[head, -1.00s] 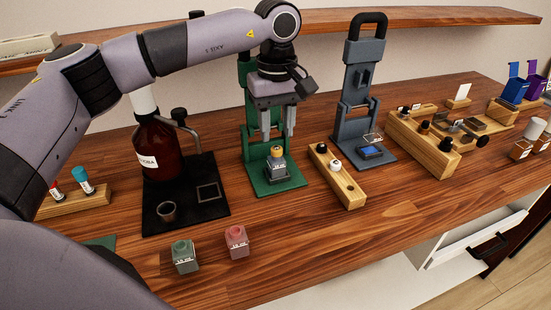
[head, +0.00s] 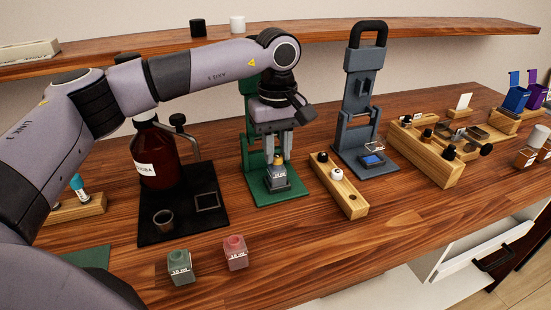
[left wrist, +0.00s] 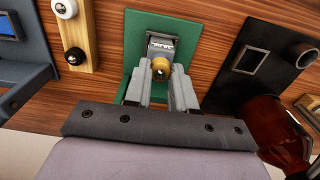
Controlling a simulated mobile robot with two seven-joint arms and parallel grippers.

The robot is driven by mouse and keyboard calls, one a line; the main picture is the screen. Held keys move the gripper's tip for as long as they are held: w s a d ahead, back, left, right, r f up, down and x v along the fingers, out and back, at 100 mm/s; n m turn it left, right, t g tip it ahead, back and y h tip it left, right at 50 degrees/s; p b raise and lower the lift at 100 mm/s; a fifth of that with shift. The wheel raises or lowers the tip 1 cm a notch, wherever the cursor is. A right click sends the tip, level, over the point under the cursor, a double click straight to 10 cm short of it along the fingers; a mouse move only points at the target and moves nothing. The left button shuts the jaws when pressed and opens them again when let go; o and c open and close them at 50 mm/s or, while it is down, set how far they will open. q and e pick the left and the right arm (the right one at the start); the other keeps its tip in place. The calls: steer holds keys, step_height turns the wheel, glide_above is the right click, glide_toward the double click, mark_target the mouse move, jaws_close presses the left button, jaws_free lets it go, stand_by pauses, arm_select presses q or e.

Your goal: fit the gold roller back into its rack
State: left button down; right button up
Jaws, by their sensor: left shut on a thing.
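The gold roller (head: 278,159) sits at the top of a small grey bottle (head: 278,179) on the green stand's base (head: 294,195). My left gripper (head: 279,152) points down over the bottle, shut on the gold roller. In the left wrist view the roller (left wrist: 161,68) shows between the fingertips, with the labelled bottle (left wrist: 161,46) beyond it. I cannot tell whether the roller is seated or slightly raised. The wooden rack (head: 345,191) is just right of the green stand; it holds a black roller (head: 322,156) and a white roller (head: 337,174), with an empty hole at its near end. My right gripper is not in view.
A dark blue-grey stand (head: 363,95) rises behind the rack. A black tray (head: 187,226) with a brown bottle (head: 158,158) is left of the green stand. The front right tabletop is clear.

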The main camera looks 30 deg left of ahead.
mark_target(277, 154)
arm_select(q)
steer(key=shift+r+p, duration=1.85)
steer(key=shift+r, duration=0.65)
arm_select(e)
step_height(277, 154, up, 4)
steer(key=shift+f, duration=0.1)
arm_select(q)
steer(key=shift+f, duration=0.1)
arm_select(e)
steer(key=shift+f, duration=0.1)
